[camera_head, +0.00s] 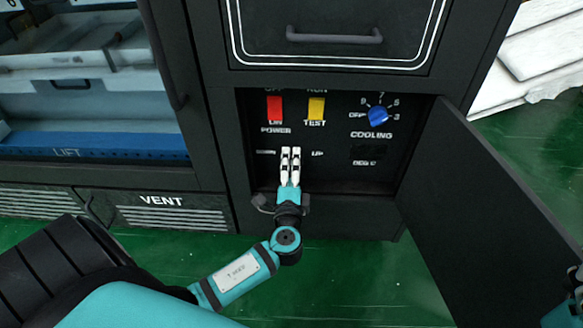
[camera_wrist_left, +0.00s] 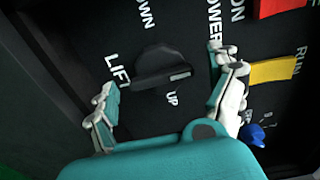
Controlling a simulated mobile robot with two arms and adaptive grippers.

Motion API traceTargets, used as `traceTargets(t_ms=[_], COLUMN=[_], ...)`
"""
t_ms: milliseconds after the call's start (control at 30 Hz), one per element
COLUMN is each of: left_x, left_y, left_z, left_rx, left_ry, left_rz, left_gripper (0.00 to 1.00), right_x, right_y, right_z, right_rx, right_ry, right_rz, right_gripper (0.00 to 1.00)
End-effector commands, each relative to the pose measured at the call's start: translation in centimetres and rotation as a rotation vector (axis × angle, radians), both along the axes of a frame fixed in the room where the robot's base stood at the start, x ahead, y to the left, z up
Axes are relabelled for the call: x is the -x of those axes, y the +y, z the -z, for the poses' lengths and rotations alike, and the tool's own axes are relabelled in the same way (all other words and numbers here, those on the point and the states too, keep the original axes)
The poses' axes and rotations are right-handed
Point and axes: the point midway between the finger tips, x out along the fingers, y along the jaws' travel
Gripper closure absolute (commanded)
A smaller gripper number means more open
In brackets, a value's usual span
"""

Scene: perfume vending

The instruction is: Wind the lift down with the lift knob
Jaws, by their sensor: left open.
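The lift knob (camera_wrist_left: 160,68) is black, with a raised grip bar and a pale mark at its right end in the left wrist view. It sits on the dark panel between the DOWN (camera_wrist_left: 145,14) and UP (camera_wrist_left: 172,98) labels. My left gripper (camera_wrist_left: 166,78) is open, its fingers on either side of the knob; contact cannot be told. In the head view my left gripper (camera_head: 291,152) reaches the lower panel and hides the knob. A part of my right arm shows at the lower right edge; its fingers are not clear.
Above are the red power switch (camera_head: 274,107) and yellow test switch (camera_head: 316,108). The blue cooling knob (camera_head: 378,115) is to the right. An open black door (camera_head: 490,220) stands right of the recess. The blue lift shelf (camera_head: 100,145) is at left, above the vent (camera_head: 165,215).

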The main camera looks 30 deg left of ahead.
Motion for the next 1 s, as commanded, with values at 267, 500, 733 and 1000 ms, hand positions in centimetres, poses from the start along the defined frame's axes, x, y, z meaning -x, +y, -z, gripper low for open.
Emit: traceTargets(t_ms=[267, 500, 733, 1000], left_x=[-1.21, -1.19, -1.17, -1.15], left_y=[0.78, 0.76, 0.75, 0.73], left_z=[-0.05, -0.05, -0.03, 0.01], left_rx=[0.0, 0.0, 0.0, 0.001], left_ry=[0.0, 0.0, 0.0, 0.0], left_rz=[-0.001, -0.001, -0.001, -0.001], left_gripper=[0.1, 0.16, 0.46, 0.66], right_x=[0.04, 0.11, 0.12, 0.07], right_y=[-0.07, -0.07, -0.05, -0.03], right_z=[-0.55, -0.67, -0.58, -0.32], right_rx=[-0.009, -0.008, -0.004, -0.002], right_ry=[-0.021, -0.027, -0.025, -0.015], right_rz=[0.002, 0.002, 0.002, 0.001], right_gripper=[0.1, 0.1, 0.1, 0.1])
